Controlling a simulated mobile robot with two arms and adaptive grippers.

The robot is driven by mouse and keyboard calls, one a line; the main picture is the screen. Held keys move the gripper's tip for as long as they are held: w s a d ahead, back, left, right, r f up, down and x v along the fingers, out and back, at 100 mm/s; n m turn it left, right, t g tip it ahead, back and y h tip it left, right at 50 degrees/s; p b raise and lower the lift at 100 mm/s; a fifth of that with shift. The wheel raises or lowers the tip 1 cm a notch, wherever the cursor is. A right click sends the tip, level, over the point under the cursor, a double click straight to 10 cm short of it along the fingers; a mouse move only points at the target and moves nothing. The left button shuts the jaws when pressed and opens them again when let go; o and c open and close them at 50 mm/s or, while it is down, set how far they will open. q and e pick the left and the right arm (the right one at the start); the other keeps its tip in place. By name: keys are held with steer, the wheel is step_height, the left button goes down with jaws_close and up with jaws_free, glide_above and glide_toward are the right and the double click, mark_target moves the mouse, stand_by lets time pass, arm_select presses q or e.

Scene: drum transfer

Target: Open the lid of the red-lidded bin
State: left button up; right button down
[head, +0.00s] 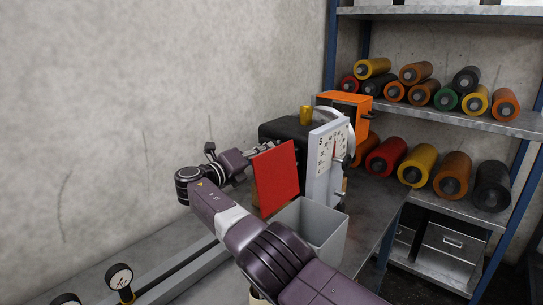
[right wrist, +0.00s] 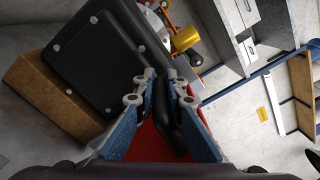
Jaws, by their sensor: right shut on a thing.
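The grey bin (head: 325,232) stands on the table with its mouth open. Its red lid (head: 276,178) stands steeply raised at the bin's left side, and it also shows in the right wrist view (right wrist: 148,146) behind the fingers. My right gripper (head: 266,150) is at the lid's upper left edge, its arm reaching across in front of the bin. In the right wrist view the blue-padded fingers (right wrist: 162,85) are closed around a dark curved bar that looks like part of the lid. The lid hides most of the fingers in the head view. My left gripper is out of view.
A white dial scale (head: 325,165) stands close behind the bin, with a black case (head: 283,132) and an orange machine (head: 345,101) beyond. A shelf rack (head: 450,115) with coloured rolls is at right. Pressure gauges (head: 119,277) stand at front left.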

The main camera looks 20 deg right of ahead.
steer(key=shift+w+a+f, duration=0.1)
steer(key=shift+f, duration=0.55)
steer(key=c, duration=2)
jaws_free()
steer(key=shift+o, duration=0.2)
steer(key=shift+r, duration=0.3)
steer(key=v, duration=1.2)
steer(key=shift+a, duration=0.1)
